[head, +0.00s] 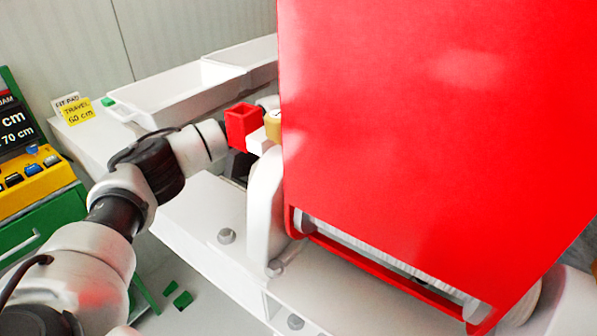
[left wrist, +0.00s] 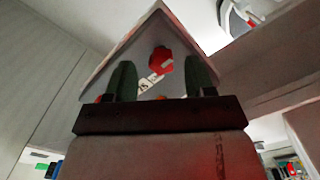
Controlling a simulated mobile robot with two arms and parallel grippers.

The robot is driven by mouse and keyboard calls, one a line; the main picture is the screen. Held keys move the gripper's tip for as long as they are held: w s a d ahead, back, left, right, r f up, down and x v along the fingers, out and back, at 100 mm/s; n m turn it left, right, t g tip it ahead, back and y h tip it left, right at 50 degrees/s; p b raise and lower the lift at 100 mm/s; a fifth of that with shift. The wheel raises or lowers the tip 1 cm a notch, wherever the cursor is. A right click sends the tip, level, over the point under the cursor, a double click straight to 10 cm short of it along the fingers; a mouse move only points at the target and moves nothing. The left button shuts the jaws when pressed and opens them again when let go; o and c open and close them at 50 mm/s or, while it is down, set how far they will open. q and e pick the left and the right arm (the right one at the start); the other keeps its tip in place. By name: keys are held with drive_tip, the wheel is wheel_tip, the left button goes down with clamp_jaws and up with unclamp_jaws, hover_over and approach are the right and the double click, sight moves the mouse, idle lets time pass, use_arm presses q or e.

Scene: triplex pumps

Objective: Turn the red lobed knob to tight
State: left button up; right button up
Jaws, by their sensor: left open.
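The red lobed knob (left wrist: 161,60) shows in the left wrist view, in front of a pale panel with a pointed top. A white marked strip (left wrist: 150,81) lies just below it. My left gripper (left wrist: 161,66) is open, its two dark green fingers on either side of the knob in the picture. I see no contact, and the distance to the knob is unclear. In the head view my left arm reaches in from the left towards the pump; the fingers and the knob cannot be made out there. My right gripper is not in view.
A large red housing (head: 430,130) blocks much of the head view. A red block (head: 240,126) and a brass-coloured part (head: 273,125) sit by its left edge. A white tray (head: 180,97) lies behind. A green cart (head: 45,222) stands at left. Green pieces (head: 182,299) lie on the floor.

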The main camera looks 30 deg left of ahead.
use_arm(q)
wheel_tip(320, 180, up, 10)
drive_tip(key=b, duration=0.1)
drive_tip(key=shift+f, duration=0.25)
idle(0.4)
